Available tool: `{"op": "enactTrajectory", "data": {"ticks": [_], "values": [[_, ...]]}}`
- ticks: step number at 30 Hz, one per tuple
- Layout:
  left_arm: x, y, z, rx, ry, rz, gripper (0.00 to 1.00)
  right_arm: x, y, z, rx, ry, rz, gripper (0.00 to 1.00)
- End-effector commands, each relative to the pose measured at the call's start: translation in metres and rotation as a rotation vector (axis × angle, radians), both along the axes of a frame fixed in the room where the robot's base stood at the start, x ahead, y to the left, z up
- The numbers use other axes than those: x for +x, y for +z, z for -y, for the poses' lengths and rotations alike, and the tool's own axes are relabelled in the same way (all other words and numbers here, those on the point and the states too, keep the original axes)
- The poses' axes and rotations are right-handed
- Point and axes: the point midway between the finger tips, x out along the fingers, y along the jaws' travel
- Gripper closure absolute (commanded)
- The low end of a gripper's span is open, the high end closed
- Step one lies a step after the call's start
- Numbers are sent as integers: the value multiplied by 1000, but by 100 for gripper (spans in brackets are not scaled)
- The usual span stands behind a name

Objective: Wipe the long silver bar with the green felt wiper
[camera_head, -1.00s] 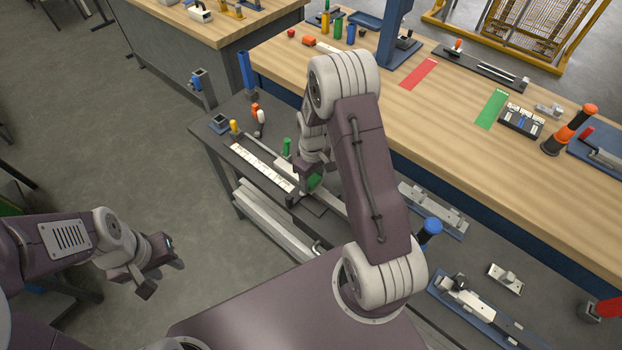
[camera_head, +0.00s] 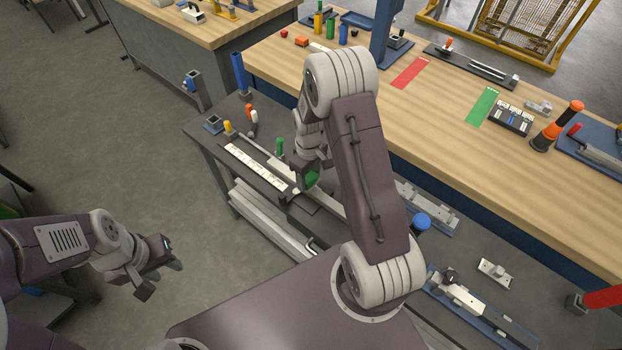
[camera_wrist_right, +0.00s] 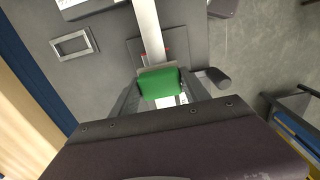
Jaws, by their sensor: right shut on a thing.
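The green felt wiper (camera_head: 312,179) is held by my right gripper (camera_head: 305,180) over the dark side table. In the right wrist view the wiper (camera_wrist_right: 158,83) is a green block between the fingers of my right gripper (camera_wrist_right: 163,88). The long silver bar (camera_wrist_right: 150,35) runs away from the wiper there, which covers part of it. Whether they touch, I cannot tell. In the head view the bar (camera_head: 256,144) lies along the table, partly hidden by my right arm. My left gripper (camera_head: 160,274) is open and empty, over the floor at left.
A white marked strip (camera_head: 257,168) lies beside the bar. A green-topped post (camera_head: 279,146), a yellow post (camera_head: 229,128) and a dark square holder (camera_head: 213,123) stand on the side table. A wooden workbench (camera_head: 450,150) with tools lies behind and to the right.

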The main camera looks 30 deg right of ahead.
Motion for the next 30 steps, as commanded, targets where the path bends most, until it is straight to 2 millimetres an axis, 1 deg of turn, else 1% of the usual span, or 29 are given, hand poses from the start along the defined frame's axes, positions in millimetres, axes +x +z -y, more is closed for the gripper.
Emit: {"op": "enactTrajectory", "data": {"ticks": [1,18,21,30], "values": [[0,9,0,0,0,0,64,0,8,-1,1,1,-4,84],[0,52,0,0,0,0,64,5,58,-9,0,-2,-2,84],[0,54,0,0,0,0,64,5,60,-10,1,-2,-4,84],[0,53,0,0,0,0,64,5,59,-10,1,-2,-4,84]]}}
